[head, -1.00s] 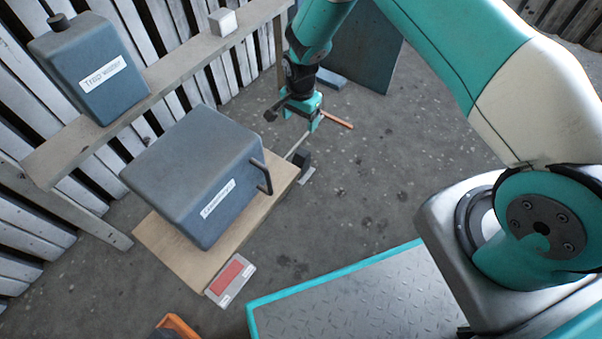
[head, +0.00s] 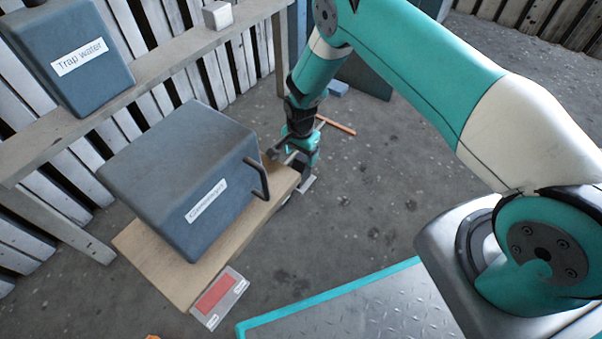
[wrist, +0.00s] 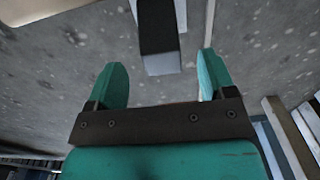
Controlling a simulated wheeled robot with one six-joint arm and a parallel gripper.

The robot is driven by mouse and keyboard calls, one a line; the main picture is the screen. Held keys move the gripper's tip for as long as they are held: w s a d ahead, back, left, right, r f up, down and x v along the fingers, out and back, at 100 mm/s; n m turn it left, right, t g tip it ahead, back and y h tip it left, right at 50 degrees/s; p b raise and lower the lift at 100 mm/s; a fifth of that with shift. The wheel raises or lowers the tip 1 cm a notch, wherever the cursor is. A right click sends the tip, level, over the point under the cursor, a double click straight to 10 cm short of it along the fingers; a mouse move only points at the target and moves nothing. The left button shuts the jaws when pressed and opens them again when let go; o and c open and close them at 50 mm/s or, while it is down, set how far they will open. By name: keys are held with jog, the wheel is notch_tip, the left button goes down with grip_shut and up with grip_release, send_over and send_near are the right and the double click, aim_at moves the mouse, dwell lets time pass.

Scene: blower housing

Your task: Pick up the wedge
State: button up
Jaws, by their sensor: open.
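A dark block with a pale grey end (wrist: 158,35), which looks like the wedge, lies ahead of and between my fingertips in the wrist view. In the head view a dark block (head: 303,167) shows beside the far end of the low wooden bench, partly hidden by my gripper. My gripper (wrist: 162,82) is open, with its two teal fingers apart and nothing between them. In the head view my gripper (head: 302,152) is low, close to the dark block. I cannot tell whether they touch.
A large blue-grey box (head: 180,175) with a dark handle (head: 262,180) sits on the wooden bench (head: 215,262), left of my gripper. An orange bar (head: 336,125) lies on the floor. Floor to the right is open.

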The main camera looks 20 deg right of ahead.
aim_at(301, 160)
notch_tip(301, 160, down, 4)
jog(key=shift+b, duration=1.25)
jog(key=shift+r, duration=0.1)
jog(key=c, duration=1.4)
jog(key=shift+r, duration=0.15)
